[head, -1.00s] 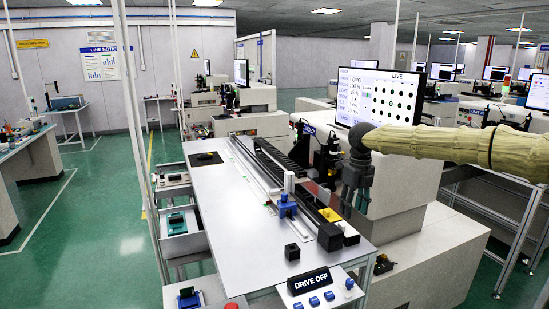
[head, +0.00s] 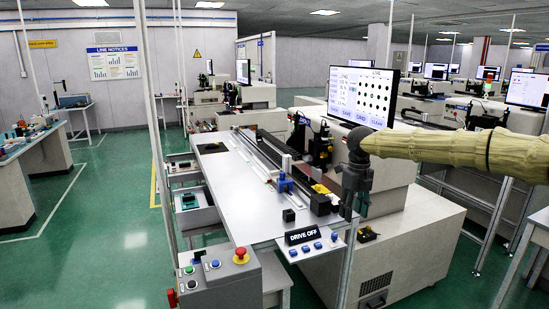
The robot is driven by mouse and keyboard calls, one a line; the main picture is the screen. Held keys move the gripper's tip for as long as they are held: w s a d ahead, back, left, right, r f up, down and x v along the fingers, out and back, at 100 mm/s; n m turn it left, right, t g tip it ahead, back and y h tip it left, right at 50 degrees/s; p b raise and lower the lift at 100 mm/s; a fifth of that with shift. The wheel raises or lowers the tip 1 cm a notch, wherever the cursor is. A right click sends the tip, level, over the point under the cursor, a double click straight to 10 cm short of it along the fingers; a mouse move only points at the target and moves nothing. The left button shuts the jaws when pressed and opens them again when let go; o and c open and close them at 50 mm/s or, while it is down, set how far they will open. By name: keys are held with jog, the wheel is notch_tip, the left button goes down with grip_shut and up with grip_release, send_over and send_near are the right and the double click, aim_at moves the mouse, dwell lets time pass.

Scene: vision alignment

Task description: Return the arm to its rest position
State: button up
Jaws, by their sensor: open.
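My gripper (head: 354,192) hangs from the end of my sleeved arm (head: 440,150), which reaches in from the right edge of the head view. The gripper is dark grey, points down and is open, with nothing seen between its fingers. It appears in front of the machine's pale cabinet, to the right of the white worktable (head: 218,182). Its fingertips are small and dark in this view.
A linear rail with a blue fixture (head: 285,184) runs along the worktable. A small black block (head: 288,215) sits near its front. A DRIVE OFF sign (head: 303,234), a control box with a red button (head: 240,256) and a monitor (head: 362,96) stand nearby.

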jog(key=s+a+f+n+t+h+b, duration=0.1)
jog(key=s+f+n+h, duration=0.25)
jog(key=f, duration=0.95)
jog(key=s+a+f+n+t+h+b, duration=0.15)
jog(key=f+n, duration=0.35)
jog(key=f, duration=0.7)
jog(key=s+a+f+n+t, duration=0.1)
jog(key=s+f+n+t, duration=0.2)
jog(key=s+f+n, duration=0.75)
jog(key=s+f+n+g+y+b, duration=0.1)
jog(key=s+f+n, duration=0.3)
jog(key=s, duration=0.9)
jog(key=s+d+f+n+g+y, duration=0.1)
jog(key=s+f+n, duration=0.3)
jog(key=s, duration=0.9)
jog(key=s+f+n+g+y+b, duration=0.1)
jog(key=s+f+n+g+y, duration=0.2)
jog(key=s+f, duration=0.4)
jog(key=s, duration=0.6)
jog(key=shift+s+d+n+b, duration=0.2)
jog(key=shift+s+n+b, duration=0.1)
jog(key=shift+s+n, duration=0.1)
jog(key=shift+s+g, duration=0.15)
jog(key=shift+g, duration=0.1)
jog(key=shift+c, duration=0.9)
jog(key=shift+d, duration=0.1)
